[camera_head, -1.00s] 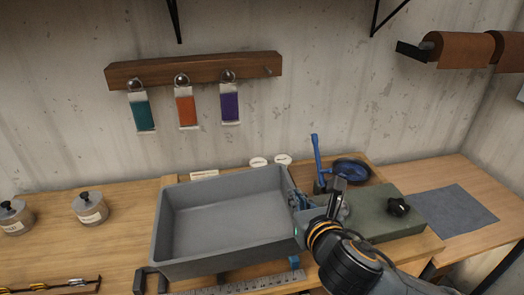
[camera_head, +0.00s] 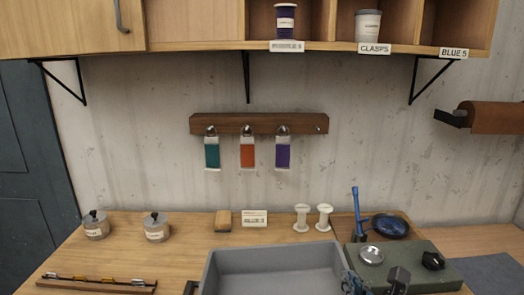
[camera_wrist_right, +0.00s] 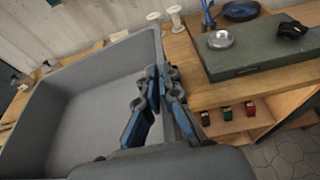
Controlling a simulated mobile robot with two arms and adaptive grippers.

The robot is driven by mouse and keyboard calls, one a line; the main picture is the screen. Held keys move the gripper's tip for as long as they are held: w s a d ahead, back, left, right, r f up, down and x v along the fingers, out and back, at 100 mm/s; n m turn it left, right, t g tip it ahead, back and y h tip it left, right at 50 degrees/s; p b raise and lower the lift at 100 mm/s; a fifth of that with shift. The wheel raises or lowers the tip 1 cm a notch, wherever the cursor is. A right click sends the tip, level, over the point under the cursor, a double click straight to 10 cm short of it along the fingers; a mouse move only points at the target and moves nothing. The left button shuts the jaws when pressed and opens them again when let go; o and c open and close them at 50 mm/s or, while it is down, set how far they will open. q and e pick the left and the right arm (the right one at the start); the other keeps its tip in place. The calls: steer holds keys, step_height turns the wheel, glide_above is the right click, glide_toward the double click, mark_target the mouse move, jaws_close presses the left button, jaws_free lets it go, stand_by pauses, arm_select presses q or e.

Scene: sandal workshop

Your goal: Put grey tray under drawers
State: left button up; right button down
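The grey tray (camera_head: 275,272) is a wide, shallow, open box at the front of the bench; its near part is cut off by the lower edge of the head view. It looks empty in the right wrist view (camera_wrist_right: 85,105). My right gripper (camera_head: 353,283) is at the tray's right side. In the right wrist view its blue-grey fingers (camera_wrist_right: 160,78) lie on both sides of the tray's side wall, close together and closed on it. I cannot make out any drawers.
A green slab (camera_head: 415,262) with a metal bowl (camera_head: 371,255) and black knob lies right of the tray. White spools (camera_head: 302,218), grey jars (camera_head: 157,228) and a rod rack (camera_head: 97,284) stand on the bench. An open shelf under the bench holds small coloured items (camera_wrist_right: 225,114).

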steer(key=shift+s, duration=0.5)
steer(key=shift+f, duration=0.25)
steer(key=shift+w+f, duration=0.25)
steer(key=shift+f, duration=0.5)
steer(key=shift+s+d+f, duration=0.1)
steer(key=shift+f, duration=0.2)
steer(key=shift+s+d+f, duration=0.35)
steer(key=shift+s+f, duration=0.5)
steer(key=shift+s+d+f, duration=0.35)
steer(key=shift+s+f, duration=0.45)
steer(key=shift+f, duration=0.05)
